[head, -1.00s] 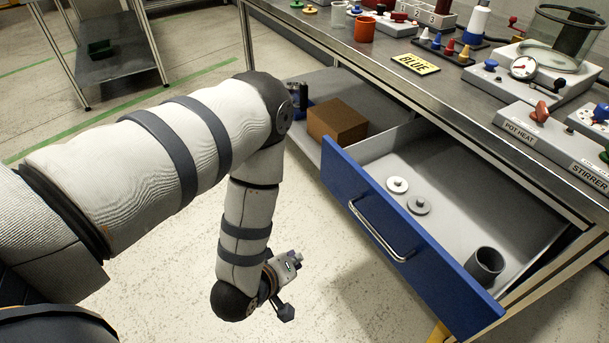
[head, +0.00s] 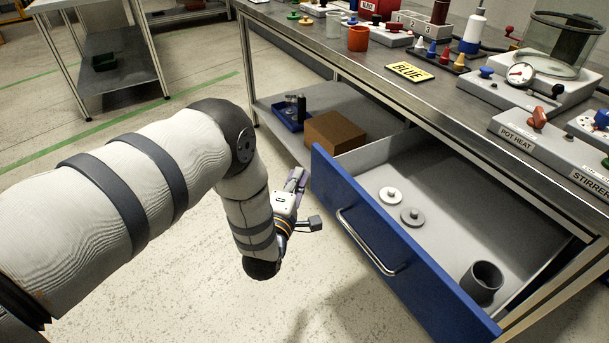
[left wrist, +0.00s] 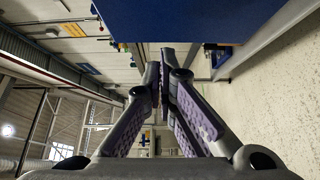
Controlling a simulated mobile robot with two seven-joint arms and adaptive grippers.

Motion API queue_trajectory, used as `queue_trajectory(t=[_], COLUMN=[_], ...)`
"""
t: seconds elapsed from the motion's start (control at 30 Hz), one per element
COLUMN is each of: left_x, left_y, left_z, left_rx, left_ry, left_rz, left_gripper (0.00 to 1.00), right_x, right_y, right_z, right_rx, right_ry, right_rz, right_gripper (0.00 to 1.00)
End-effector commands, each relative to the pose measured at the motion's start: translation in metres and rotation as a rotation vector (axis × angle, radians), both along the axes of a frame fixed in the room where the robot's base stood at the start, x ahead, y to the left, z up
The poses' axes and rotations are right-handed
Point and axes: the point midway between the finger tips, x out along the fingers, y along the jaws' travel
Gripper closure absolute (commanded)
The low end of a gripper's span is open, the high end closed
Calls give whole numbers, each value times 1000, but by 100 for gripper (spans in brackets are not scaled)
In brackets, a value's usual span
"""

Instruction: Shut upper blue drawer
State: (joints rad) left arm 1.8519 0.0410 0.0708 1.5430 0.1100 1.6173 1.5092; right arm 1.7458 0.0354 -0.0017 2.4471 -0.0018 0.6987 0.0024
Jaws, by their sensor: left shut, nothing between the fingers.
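The blue drawer (head: 385,240) stands pulled out from under the metal bench, its silver bar handle (head: 370,245) on the front. Inside lie a white disc (head: 391,195), a grey disc (head: 412,216) and a dark grey cup (head: 482,282). My left gripper (head: 298,180) is shut and empty, just left of the drawer front's far end in the head view; I cannot tell whether it touches. In the left wrist view, the shut purple-padded fingers (left wrist: 165,62) point toward the blue drawer front (left wrist: 200,20), which fills the top. My right gripper is out of view.
A brown box (head: 336,132) and a blue tray (head: 290,116) sit on the lower shelf. The floor before the drawer is clear.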

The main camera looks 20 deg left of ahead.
Motion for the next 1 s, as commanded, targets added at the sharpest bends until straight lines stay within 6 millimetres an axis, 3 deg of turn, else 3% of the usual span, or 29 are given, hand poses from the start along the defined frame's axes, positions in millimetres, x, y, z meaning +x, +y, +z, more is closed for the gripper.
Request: queue_trajectory(t=[0.2, 0.67, 0.87, 1.0], left_x=[14, 18, 40, 66], left_y=[-10, -13, -29, -49], left_z=[0, -1, -5, -8], left_rx=[1, 0, -1, -1], left_ry=[0, 0, 2, 3], left_rz=[1, 1, 0, -1], left_gripper=[100, 100, 100, 100], right_x=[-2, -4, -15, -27], right_y=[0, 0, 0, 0], right_z=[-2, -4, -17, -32], right_rx=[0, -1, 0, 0], right_ry=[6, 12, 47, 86], right_rz=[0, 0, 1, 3], right_gripper=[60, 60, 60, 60])
